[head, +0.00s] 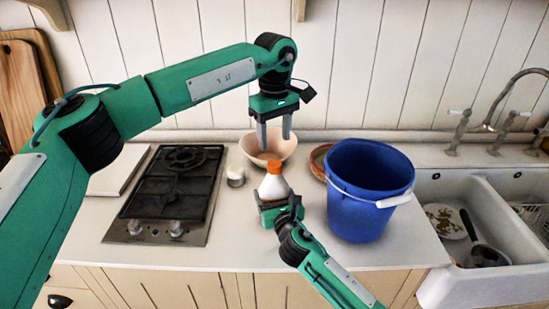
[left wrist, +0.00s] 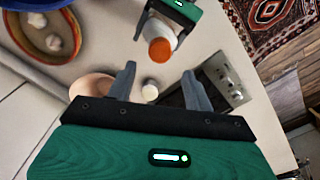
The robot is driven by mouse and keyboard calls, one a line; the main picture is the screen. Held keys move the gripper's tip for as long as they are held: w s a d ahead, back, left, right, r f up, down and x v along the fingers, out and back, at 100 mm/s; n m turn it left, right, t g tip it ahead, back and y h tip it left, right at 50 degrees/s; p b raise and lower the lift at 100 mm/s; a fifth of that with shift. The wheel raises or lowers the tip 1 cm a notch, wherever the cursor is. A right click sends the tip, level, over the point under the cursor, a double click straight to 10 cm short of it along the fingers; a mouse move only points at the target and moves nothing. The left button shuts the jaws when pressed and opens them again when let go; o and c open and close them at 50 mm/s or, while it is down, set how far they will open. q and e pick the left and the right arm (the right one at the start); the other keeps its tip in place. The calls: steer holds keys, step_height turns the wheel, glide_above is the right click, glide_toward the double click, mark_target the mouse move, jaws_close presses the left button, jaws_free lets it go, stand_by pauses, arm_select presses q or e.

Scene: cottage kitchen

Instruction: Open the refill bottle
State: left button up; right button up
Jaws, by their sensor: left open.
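The refill bottle (head: 271,189) is white with an orange cap (head: 274,167) and stands upright near the counter's front. In the left wrist view the cap (left wrist: 160,50) is on the bottle, beyond my fingertips. My right gripper (head: 277,211) is around the bottle's lower body, with its fingers at the bottle's sides; it hides the bottle's base. My left gripper (head: 275,135) is open and empty, pointing down above and behind the cap, in front of the bowl. Its two spread fingers also show in the left wrist view (left wrist: 160,85).
A blue bucket (head: 368,190) stands close on the right. A pinkish bowl (head: 268,150) and a small jar (head: 236,176) are behind and left of the bottle. A dish with garlic (left wrist: 45,33) sits by the bucket. A hob (head: 167,190) is left, a sink (head: 490,225) right.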

mark_target(275, 163)
arm_select(q)
steer(key=m, duration=1.1)
steer(key=shift+f+m, duration=0.1)
steer(key=shift+m, duration=0.2)
arm_select(e)
steer(key=shift+f, duration=0.1)
arm_select(q)
steer(key=shift+f, duration=3.9)
steer(key=c, duration=1)
